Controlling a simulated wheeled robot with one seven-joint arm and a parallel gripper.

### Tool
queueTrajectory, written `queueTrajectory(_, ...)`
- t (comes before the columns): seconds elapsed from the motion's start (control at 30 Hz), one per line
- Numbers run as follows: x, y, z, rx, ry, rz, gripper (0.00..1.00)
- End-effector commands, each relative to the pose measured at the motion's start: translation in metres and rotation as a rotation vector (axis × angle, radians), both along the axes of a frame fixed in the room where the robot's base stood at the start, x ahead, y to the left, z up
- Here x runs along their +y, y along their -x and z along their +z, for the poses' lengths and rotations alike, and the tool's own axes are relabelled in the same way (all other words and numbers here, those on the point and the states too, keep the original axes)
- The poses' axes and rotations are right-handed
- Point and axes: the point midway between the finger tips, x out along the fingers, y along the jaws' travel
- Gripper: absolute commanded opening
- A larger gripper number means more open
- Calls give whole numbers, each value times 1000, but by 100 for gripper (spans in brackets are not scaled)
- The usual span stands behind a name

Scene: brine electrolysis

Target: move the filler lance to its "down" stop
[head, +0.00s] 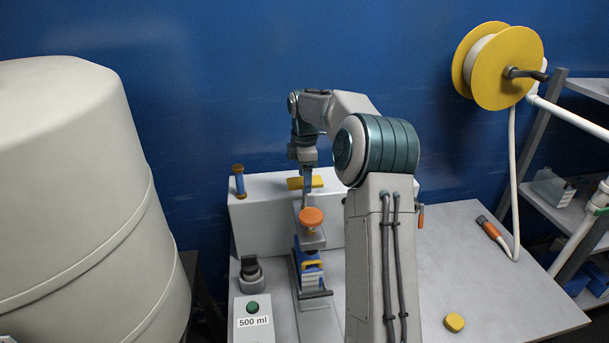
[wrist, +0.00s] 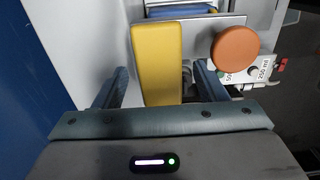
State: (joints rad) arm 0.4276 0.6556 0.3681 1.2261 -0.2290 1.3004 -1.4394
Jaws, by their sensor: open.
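A yellow bar, which looks like the handle of the filler lance (wrist: 158,55), sticks out from the grey-white filling machine. It also shows in the head view (head: 296,184), near the machine's top front. My gripper (wrist: 162,72) is open, with one finger on each side of the yellow bar.
An orange round knob (head: 311,217) stands just in front of the bar; it is right of it in the wrist view (wrist: 235,50). A blue bottle-like thing (head: 239,182) stands left. A large pale tank (head: 70,190) fills the left.

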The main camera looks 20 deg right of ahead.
Motion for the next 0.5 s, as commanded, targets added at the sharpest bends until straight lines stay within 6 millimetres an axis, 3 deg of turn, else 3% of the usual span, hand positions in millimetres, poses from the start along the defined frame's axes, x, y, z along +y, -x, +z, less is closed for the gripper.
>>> queueTrajectory(0.23,0,0,-1,0,0,0,65)
queueTrajectory(0.27,0,0,-1,0,0,0,60)
queueTrajectory(0.47,0,0,-1,0,0,0,4)
queueTrajectory(0.5,0,0,-1,0,0,0,2)
